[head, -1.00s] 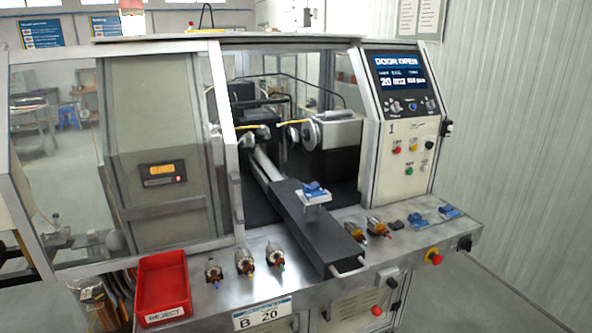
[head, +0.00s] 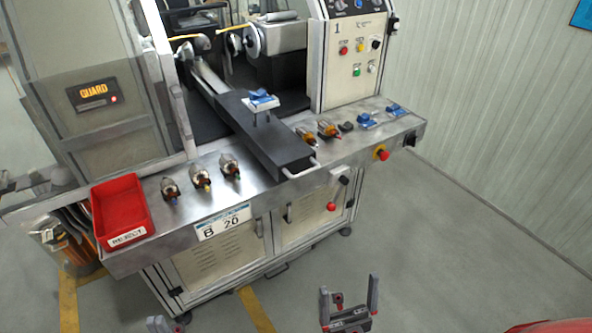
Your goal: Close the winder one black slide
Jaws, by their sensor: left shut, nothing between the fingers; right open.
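The black slide (head: 272,143) of winder one extends out of the machine's opening over the steel front deck. A pale bar handle (head: 301,173) sits at its front end. A blue part on a small white stand (head: 261,103) rides on the slide. My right gripper (head: 349,298) is open and empty, low in front of the machine, below the handle and apart from it. Only the tips of my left gripper (head: 168,323) show at the bottom edge, shut and apart from the slide; the rest is out of view.
A red reject bin (head: 121,210) stands at the deck's left end. Several armatures (head: 230,167) lie left and right of the slide, with blue parts (head: 367,121) further right. A red emergency knob (head: 381,153) protrudes at the front right. The floor before the machine is clear.

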